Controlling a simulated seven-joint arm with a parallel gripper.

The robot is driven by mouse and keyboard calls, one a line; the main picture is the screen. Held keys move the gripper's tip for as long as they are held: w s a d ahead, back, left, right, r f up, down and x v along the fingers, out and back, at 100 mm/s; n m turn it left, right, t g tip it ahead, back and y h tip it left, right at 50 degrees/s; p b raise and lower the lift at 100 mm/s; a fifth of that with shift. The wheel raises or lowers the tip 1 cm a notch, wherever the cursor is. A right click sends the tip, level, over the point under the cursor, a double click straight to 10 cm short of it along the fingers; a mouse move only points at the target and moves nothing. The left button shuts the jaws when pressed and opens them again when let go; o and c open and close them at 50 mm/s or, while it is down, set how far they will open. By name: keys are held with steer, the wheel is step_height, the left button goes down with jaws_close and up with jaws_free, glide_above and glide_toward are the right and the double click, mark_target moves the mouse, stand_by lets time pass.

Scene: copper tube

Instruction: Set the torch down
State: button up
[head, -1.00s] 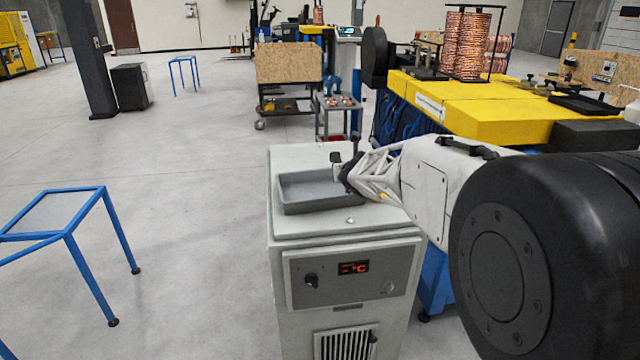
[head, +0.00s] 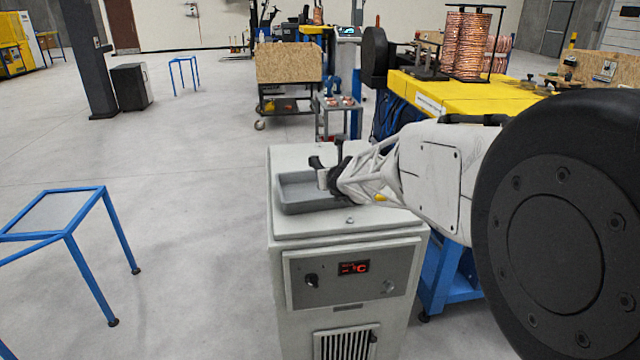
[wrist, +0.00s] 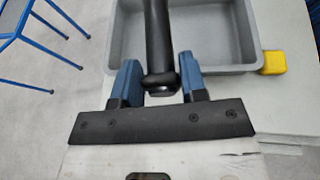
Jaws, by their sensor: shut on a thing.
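My gripper (wrist: 160,78) has blue fingers shut on the torch (wrist: 158,35), a black rod-like handle seen between them in the wrist view. The handle stretches forward over the grey tray (wrist: 129,35); I cannot tell whether it touches the tray. In the head view my gripper (head: 326,178) is over the tray (head: 300,208), with dark parts of the torch (head: 340,152) sticking up around it. My wrist hides the right part of the tray there. The torch's far end is not clear.
The tray sits on a pale cabinet (head: 290,157) with a red display. A small yellow block (wrist: 275,62) is right of the tray. A blue-framed table (head: 55,210) stands at left. A yellow-topped bench (head: 450,90) is behind my arm. Open floor lies left of the cabinet.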

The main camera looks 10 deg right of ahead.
steer(key=s+a+f+n+y, duration=0.1)
steer(key=s+a+n+y, duration=0.1)
steer(key=s, duration=0.8)
steer(key=shift+a+f+g, duration=0.3)
steer(key=shift+f, duration=0.05)
glide_above(313, 210)
steer(key=shift+w+d+f, duration=0.1)
steer(key=shift+w+f, duration=0.35)
steer(key=shift+f, duration=0.3)
steer(key=shift+f, duration=0.1)
stand_by(0.4)
steer(key=shift+f, duration=1.65)
steer(key=shift+f, duration=0.5)
steer(key=o, duration=1)
steer(key=shift+o, duration=0.2)
